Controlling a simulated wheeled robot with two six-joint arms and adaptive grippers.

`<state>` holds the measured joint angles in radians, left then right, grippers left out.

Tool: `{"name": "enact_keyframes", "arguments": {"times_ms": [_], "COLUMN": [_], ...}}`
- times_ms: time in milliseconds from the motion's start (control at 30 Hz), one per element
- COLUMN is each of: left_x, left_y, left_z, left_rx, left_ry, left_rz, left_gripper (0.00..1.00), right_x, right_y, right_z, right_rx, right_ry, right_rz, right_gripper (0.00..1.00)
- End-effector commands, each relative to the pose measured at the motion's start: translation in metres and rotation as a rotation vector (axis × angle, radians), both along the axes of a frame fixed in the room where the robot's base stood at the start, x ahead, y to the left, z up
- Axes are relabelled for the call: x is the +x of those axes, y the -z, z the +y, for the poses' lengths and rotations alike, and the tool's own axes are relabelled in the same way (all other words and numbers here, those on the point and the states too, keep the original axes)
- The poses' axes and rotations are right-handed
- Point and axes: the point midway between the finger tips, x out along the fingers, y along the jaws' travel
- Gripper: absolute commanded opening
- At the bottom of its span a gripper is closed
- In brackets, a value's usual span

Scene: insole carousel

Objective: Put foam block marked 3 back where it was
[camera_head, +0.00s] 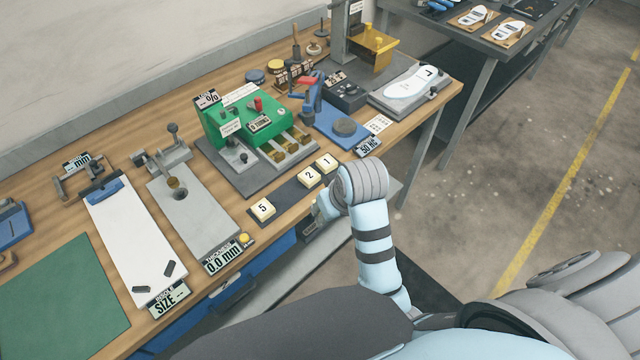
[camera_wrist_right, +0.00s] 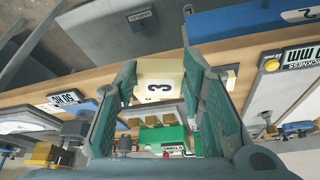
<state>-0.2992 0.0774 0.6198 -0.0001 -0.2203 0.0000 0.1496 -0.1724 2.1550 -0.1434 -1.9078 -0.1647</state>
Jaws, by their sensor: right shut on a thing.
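The foam block marked 3 (camera_wrist_right: 158,88) is cream with a black number and sits between the fingers of my right gripper (camera_wrist_right: 160,76) in the right wrist view. The gripper is shut on it. In the head view, my right gripper (camera_head: 324,208) is at the front edge of the bench, largely behind my wrist, and the block cannot be made out there. A dark strip (camera_head: 288,194) on the bench holds blocks marked 5 (camera_head: 263,209), 2 (camera_head: 311,176) and 1 (camera_head: 327,163). Bare strip lies between 5 and 2. My left gripper is out of view.
Behind the strip stands a green tester (camera_head: 232,116) on a grey base. A thickness gauge plate (camera_head: 190,210) lies to the left, and a blue scale-like device (camera_head: 340,128) to the right. The floor in front of the bench is open.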

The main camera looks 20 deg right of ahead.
Motion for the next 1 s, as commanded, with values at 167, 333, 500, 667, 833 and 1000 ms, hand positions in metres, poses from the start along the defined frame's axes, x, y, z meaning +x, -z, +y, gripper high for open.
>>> {"name": "enact_keyframes", "arguments": {"times_ms": [167,333,500,667,833,1000], "left_x": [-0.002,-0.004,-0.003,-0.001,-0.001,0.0], "left_y": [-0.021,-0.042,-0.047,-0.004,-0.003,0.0], "left_z": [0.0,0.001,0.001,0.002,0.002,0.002], "left_rx": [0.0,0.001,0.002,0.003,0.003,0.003], "left_ry": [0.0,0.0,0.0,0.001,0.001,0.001], "left_rz": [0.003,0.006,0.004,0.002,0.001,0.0], "left_gripper": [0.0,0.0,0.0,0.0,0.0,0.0], "right_x": [0.052,0.103,0.124,0.125,0.123,0.124], "right_y": [-0.035,-0.093,-0.127,-0.086,-0.026,0.019], "right_z": [0.019,0.034,0.038,0.038,0.038,0.039], "right_rx": [-0.004,-0.003,-0.001,0.0,0.003,0.0], "right_ry": [-0.352,-0.808,-1.055,-1.088,-1.084,-1.085], "right_rz": [-0.004,-0.004,-0.003,0.0,0.005,0.001], "right_gripper": [0.24,0.24,0.24,0.24,0.24,0.24]}}
